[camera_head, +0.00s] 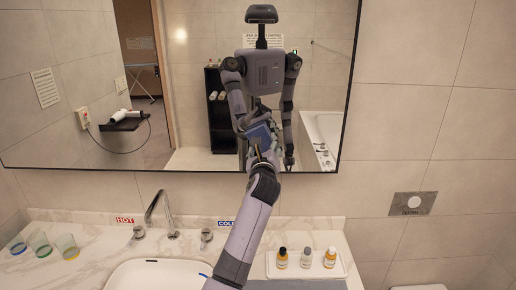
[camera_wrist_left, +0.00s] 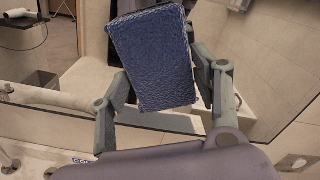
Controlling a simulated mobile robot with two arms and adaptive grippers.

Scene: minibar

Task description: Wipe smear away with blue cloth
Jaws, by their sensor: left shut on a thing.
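My left arm reaches up over the sink to the mirror (camera_head: 215,30). My left gripper (camera_wrist_left: 165,90) is shut on the blue cloth (camera_wrist_left: 152,60), a thick, textured rectangular pad held between its two fingers. In the head view the gripper (camera_head: 262,158) is in front of the mirror's lower part, and a blue patch shows just above it; I cannot tell how much of that is reflection. I cannot tell whether the cloth touches the glass. I make out no clear smear; the cloth and arm hide part of the mirror. My right gripper shows only as a reflection.
Below is a white sink (camera_head: 150,272) with a tap (camera_head: 160,210). Several glasses (camera_head: 66,246) stand at the counter's left. A white tray (camera_head: 342,268) with three small bottles stands right of my arm. A flush plate (camera_head: 412,204) is on the right wall.

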